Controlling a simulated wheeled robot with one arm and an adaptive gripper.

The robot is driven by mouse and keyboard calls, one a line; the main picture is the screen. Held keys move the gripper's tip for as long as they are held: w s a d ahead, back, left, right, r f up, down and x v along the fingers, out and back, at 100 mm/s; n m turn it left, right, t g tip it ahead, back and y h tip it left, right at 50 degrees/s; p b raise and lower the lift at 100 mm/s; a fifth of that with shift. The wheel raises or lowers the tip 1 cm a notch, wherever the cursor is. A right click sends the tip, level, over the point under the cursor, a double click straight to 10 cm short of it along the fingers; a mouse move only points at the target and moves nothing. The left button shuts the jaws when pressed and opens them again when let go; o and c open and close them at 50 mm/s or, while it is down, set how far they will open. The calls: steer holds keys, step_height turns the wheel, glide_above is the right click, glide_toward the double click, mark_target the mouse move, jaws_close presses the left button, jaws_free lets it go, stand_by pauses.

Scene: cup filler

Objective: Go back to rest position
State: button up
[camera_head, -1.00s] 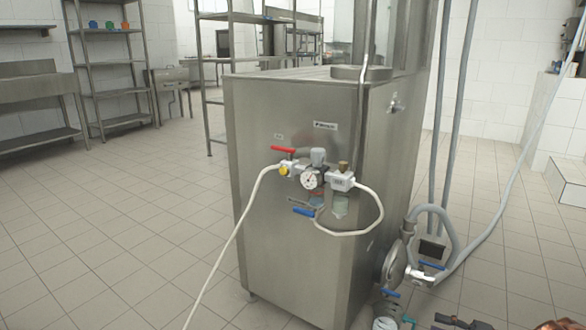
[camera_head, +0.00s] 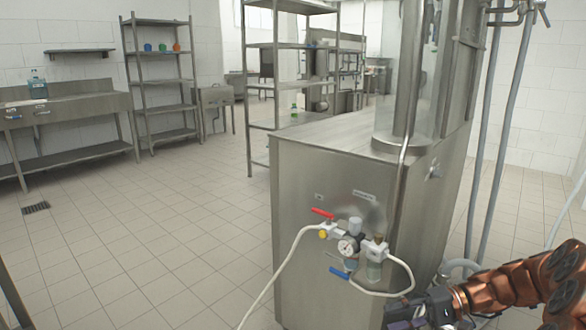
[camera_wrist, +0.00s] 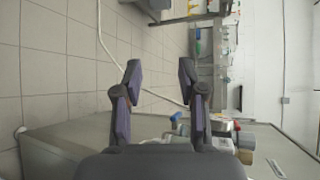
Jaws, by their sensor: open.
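My gripper (camera_head: 418,314) is at the bottom right of the head view, in front of the lower right of the steel machine (camera_head: 330,165); its fingertips are partly cut off or hidden there. In the wrist view my gripper (camera_wrist: 159,76) has its two fingers spread apart with nothing between them. Behind the fingers lie the machine's front and its valves, with a thin pale hose crossing the gap.
A pale hose (camera_head: 283,265) hangs from the valves to the floor. Shelving (camera_head: 160,85) with small coloured items and a steel table (camera_head: 70,110) with a blue-tinted bottle (camera_head: 37,86) stand at the far left. Tiled floor (camera_head: 150,235) is open at left.

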steer(key=s+a+r+n+g+h+p, duration=0.15)
steer(key=s+a+r+h+p, duration=0.3)
steer(key=s+r+p, duration=0.45)
steer(key=s+a+r+n+g+h+p, duration=0.1)
steer(key=s+a+r+g+h+p, duration=0.2)
steer(key=s+a+r+p, duration=0.6)
steer(key=s+d+r+t+h+p, duration=0.1)
steer(key=s+d+r+h+p, duration=0.2)
steer(key=s+d+r+p, duration=0.1)
steer(key=s+d+r+t+h+p, duration=0.2)
steer(key=s+d+r+h+p, duration=0.2)
steer(key=s+r+p, duration=0.3)
step_height(320, 180, up, 4)
steer(key=shift+s+d+r, duration=0.2)
steer(key=shift+s, duration=0.6)
